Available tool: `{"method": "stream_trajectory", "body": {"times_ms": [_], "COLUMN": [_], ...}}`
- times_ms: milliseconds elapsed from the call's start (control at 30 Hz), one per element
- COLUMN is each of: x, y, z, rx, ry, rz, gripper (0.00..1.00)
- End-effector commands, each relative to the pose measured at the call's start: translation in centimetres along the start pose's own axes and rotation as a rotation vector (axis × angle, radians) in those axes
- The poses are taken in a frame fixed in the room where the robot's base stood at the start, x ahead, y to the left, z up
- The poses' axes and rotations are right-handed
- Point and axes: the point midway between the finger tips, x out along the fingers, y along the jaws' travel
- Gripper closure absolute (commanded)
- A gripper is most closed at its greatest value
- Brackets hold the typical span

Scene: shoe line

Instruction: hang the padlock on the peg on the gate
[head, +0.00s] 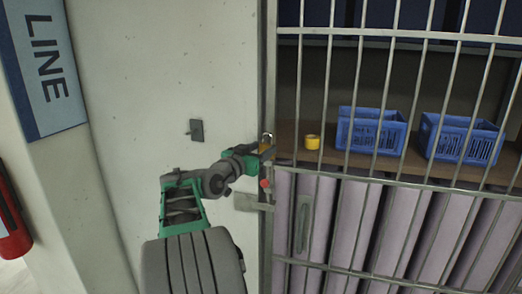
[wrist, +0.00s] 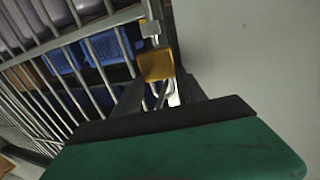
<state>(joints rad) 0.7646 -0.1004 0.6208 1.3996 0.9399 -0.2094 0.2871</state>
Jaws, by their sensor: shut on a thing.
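A brass-yellow padlock (head: 264,148) is at the end of my arm, beside the gate's left post, its grey shackle pointing up in the head view. In the wrist view the padlock (wrist: 155,65) is between the fingertips. My gripper (head: 262,150) is shut on the padlock's body. The barred gate (head: 330,165) fills the right of the head view. In the wrist view a small grey block (wrist: 149,28) is on the gate's post close to the padlock. I cannot make out the gate's peg for sure; the gripper and padlock cover part of the post.
Behind the bars a shelf holds a yellow roll (head: 312,142) and two blue crates (head: 372,130). A dark plate (head: 196,130) with a small projection is on the pale wall to the left. A red knob (head: 265,183) is below the gripper.

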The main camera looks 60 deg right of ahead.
Motion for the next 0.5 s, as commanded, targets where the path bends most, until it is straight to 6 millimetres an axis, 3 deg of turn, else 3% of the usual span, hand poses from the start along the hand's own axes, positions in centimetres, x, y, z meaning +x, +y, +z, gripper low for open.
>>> {"method": "stream_trajectory", "body": {"times_ms": [67,100,367,500], "x": [0.03,0.03,0.01,0.01], "y": [-0.01,-0.01,0.00,0.00], "z": [0.29,0.30,0.17,0.14], "rx": [-0.003,-0.003,-0.002,-0.001], "ry": [-0.004,-0.004,-0.002,-0.002], "rz": [0.000,0.000,0.000,0.000], "gripper": [1.00,0.49,0.28,0.26]}}
